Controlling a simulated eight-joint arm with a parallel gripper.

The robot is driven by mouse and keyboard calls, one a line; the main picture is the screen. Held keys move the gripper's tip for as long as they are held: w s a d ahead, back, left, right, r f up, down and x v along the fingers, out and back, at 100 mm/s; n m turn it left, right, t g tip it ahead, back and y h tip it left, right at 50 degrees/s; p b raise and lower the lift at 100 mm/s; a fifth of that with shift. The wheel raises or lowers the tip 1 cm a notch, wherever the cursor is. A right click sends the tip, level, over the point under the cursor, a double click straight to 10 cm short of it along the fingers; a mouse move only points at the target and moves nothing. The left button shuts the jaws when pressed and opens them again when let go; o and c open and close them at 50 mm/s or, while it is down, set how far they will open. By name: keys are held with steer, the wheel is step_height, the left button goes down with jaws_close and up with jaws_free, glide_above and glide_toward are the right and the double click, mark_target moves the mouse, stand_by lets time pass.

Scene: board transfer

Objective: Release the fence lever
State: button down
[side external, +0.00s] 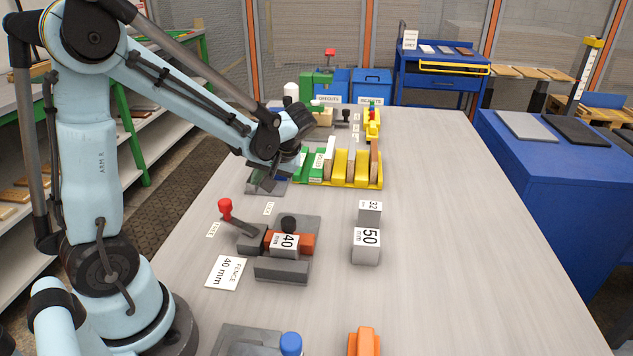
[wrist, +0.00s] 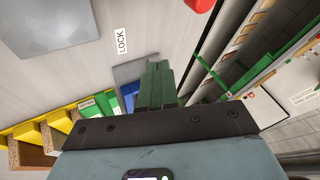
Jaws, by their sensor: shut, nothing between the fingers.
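The fence lever has a red knob (side external: 225,207) on a dark arm that leans up and left from the grey fence fixture (side external: 282,268). A 40 mm block (side external: 285,246) sits in the fixture, beside an orange-brown part (side external: 306,243). A small label (side external: 213,230) lies left of the lever and another (side external: 269,208) right of it; the wrist view shows a LOCK label (wrist: 122,41). The red knob is cut off at that view's top edge (wrist: 199,4). My gripper (side external: 260,186) is shut and empty, beyond the lever and apart from it; its closed fingers show in the wrist view (wrist: 158,72).
A FENCE 40 mm card (side external: 228,273) lies in front of the lever. Blocks marked 50 (side external: 366,246) and 32 (side external: 370,212) stand to the right. A yellow rack (side external: 350,184) with green pieces is close to my gripper. The table's right side (side external: 470,230) is clear.

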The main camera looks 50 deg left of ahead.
steer(key=w+d+r, duration=0.2)
steer(key=w+r, duration=0.1)
steer(key=r, duration=0.3)
steer(key=shift+w+d, duration=0.2)
steer(key=shift+w, duration=0.15)
steer(key=s+d+m+t+h, duration=0.3)
steer(key=d+m+t, duration=0.1)
steer(key=d, duration=0.3)
steer(key=s+d+f+m+t+h, duration=0.1)
steer(key=s+d+m+t+h, duration=0.2)
steer(key=d+m, duration=0.4)
steer(key=shift+d+m+t+h, duration=0.3)
steer(key=shift+t+h, duration=0.3)
steer(key=shift+t, duration=0.3)
